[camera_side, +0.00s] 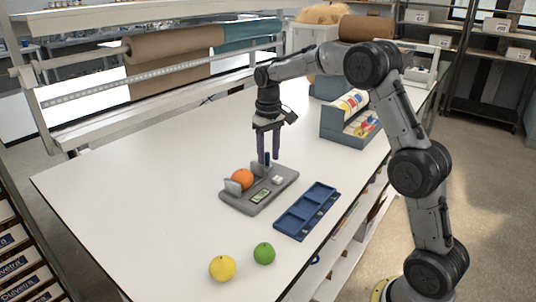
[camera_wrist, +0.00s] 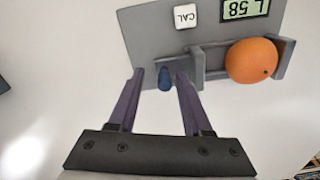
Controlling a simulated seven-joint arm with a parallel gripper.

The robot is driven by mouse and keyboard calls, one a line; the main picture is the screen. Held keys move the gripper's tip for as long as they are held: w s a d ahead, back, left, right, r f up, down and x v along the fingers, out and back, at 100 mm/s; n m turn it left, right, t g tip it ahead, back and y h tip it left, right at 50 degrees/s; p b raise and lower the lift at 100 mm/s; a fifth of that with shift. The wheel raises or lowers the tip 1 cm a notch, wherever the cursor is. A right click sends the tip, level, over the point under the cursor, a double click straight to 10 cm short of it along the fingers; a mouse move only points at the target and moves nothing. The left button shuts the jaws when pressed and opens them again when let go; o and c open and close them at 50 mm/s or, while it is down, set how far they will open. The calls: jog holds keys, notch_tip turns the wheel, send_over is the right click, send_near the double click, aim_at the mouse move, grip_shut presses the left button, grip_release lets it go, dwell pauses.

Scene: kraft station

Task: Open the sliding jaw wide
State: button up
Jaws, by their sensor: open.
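The grey caliper device (camera_side: 237,201) lies on the white table. An orange (camera_side: 242,179) sits between its fixed jaw (camera_side: 232,187) and its sliding jaw (camera_side: 258,169). In the wrist view the orange (camera_wrist: 252,61) is against the fixed jaw (camera_wrist: 286,58), with a small gap to the sliding jaw (camera_wrist: 198,68). A blue knob (camera_wrist: 164,79) sticks out from the sliding jaw's side. My gripper (camera_wrist: 158,76) is open, its purple fingers on either side of the knob, the right finger close to it. The gripper (camera_side: 269,161) points down in the side view.
A yellow fruit (camera_side: 222,268) and a green fruit (camera_side: 264,253) stand in front. A blue-grey bin (camera_side: 343,133) stands behind. The table's left side is clear.

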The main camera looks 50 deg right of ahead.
aim_at(268, 152)
notch_tip(268, 152, up, 14)
dwell(0.6)
jog(key=shift+a+f, duration=0.1)
jog(key=shift+a, duration=0.05)
